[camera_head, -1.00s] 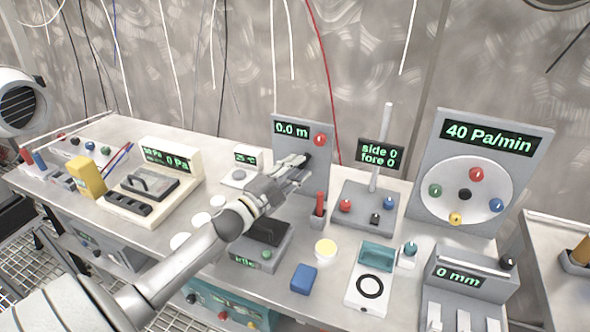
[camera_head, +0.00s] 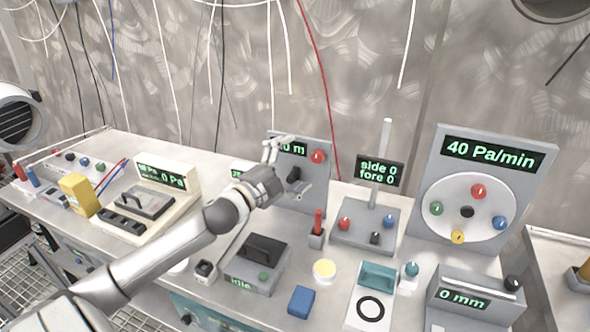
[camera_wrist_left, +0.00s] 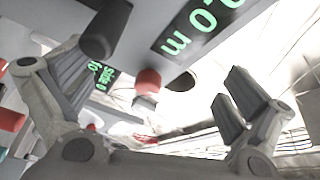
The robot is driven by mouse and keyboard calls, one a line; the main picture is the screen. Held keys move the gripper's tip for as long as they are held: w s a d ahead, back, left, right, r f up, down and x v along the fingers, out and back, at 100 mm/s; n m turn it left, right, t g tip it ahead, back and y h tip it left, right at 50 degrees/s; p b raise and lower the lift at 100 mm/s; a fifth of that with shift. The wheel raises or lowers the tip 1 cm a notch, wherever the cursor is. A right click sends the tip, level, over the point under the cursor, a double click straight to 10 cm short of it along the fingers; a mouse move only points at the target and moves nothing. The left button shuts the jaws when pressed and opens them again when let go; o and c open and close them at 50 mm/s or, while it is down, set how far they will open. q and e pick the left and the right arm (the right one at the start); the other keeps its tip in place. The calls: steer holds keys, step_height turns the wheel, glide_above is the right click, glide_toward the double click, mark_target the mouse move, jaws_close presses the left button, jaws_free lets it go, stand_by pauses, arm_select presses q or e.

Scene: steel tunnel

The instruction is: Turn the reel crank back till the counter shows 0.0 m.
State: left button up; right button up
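The grey reel panel (camera_head: 316,187) stands at the back of the bench. Its green counter (camera_head: 298,150) is partly covered by a finger in the head view; the visible part ends in "0 m". In the left wrist view the counter (camera_wrist_left: 196,28) appears upside down and reads 0.0 m, cut at the top edge. The black crank handle (camera_head: 293,175) sticks out below the counter and also shows in the left wrist view (camera_wrist_left: 106,28). My left gripper (camera_head: 291,165) is open and empty in front of the panel, its fingers spread apart, the handle between them in the head view. My right gripper is out of view.
A red knob (camera_head: 318,156) sits on the panel beside the counter. A post with a side/fore display (camera_head: 379,172) and a large 40 Pa/min dial panel (camera_head: 436,182) stand to the right. A black-topped device (camera_head: 262,250) stands below the gripper.

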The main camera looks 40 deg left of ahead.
arm_select(q)
steer(key=shift+d+r, duration=0.1)
steer(key=shift+r, duration=0.55)
steer(key=shift+s+d+r, duration=0.15)
steer(key=shift+s+r, duration=0.05)
steer(key=shift+s, duration=0.15)
steer(key=shift+c, duration=0.9)
steer(key=s, duration=0.3)
steer(key=shift+d+f, duration=0.1)
steer(key=shift+d, duration=0.05)
steer(key=c, duration=1)
steer(key=shift+s+a+f+p, duration=0.1)
steer(key=shift+s+f+p, duration=0.35)
steer(key=shift+s, duration=1.2)
steer(key=shift+s+a+f+p, duration=0.1)
steer(key=shift+s+f, duration=0.65)
steer(key=shift+s, duration=0.85)
steer(key=shift+s+a+f+p, duration=0.1)
steer(key=shift+s+f+p, duration=0.35)
steer(key=shift+s, duration=1.2)
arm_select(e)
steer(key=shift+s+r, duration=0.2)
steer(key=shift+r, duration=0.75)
arm_select(q)
steer(key=shift+f, duration=0.1)
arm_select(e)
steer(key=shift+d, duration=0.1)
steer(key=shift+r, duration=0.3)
